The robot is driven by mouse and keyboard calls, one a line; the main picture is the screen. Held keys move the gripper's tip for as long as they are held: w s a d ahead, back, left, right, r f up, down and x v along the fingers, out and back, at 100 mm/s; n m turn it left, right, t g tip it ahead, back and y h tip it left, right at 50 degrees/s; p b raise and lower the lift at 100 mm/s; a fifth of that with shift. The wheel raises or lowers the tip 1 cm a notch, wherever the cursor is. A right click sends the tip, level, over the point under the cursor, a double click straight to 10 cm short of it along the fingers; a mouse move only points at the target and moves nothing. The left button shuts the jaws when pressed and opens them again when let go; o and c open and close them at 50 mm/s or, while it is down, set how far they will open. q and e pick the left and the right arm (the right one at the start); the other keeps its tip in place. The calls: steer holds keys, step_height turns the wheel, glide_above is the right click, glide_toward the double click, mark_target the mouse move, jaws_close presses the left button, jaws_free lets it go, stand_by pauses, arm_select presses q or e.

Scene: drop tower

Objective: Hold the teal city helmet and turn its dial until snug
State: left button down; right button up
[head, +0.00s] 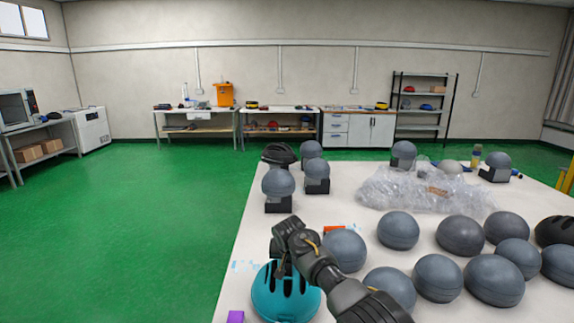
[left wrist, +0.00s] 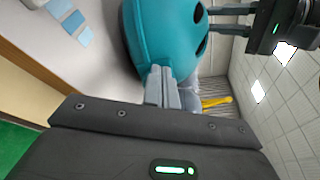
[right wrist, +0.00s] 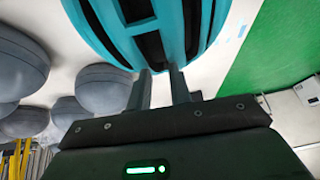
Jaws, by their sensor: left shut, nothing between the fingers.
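The teal city helmet (head: 285,296) sits low in the head view at the table's near left edge, with dark vents on top. My right gripper (head: 280,266) reaches down to its far side. In the right wrist view its fingers (right wrist: 160,72) are a little apart, with the helmet's vented end (right wrist: 150,35) at their tips; it looks shut on the shell. My left gripper (left wrist: 161,72) shows only in its own wrist view, its fingers together and empty beside the helmet's smooth lower side (left wrist: 160,35). The dial cannot be made out.
Several grey headforms (head: 398,230) crowd the table right of the helmet. Clear plastic wrapping (head: 425,190) lies behind them. A black helmet (head: 279,154) sits at the far left table corner, and a purple block (head: 235,317) lies left of the teal helmet. Green floor is open at left.

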arm_select(q)
steer(key=shift+d+r, duration=0.3)
steer(key=shift+r, duration=0.1)
steer(key=shift+a+r, duration=0.1)
stand_by(0.5)
steer(key=shift+a+r, duration=0.15)
steer(key=shift+r, duration=0.05)
steer(key=s, duration=0.6)
steer(key=shift+a, duration=0.15)
steer(key=shift+w+a+f, duration=0.1)
steer(key=shift+w+f, duration=0.35)
steer(key=shift+w, duration=0.55)
steer(key=shift+w+a+f, duration=0.15)
steer(key=shift+w+f, duration=0.25)
steer(key=shift+w, duration=0.6)
steer(key=shift+w+a+f, duration=0.1)
steer(key=shift+w+f, duration=0.35)
steer(key=shift+w, duration=0.55)
steer(key=shift+s+d, duration=0.1)
steer(key=shift+d, duration=0.6)
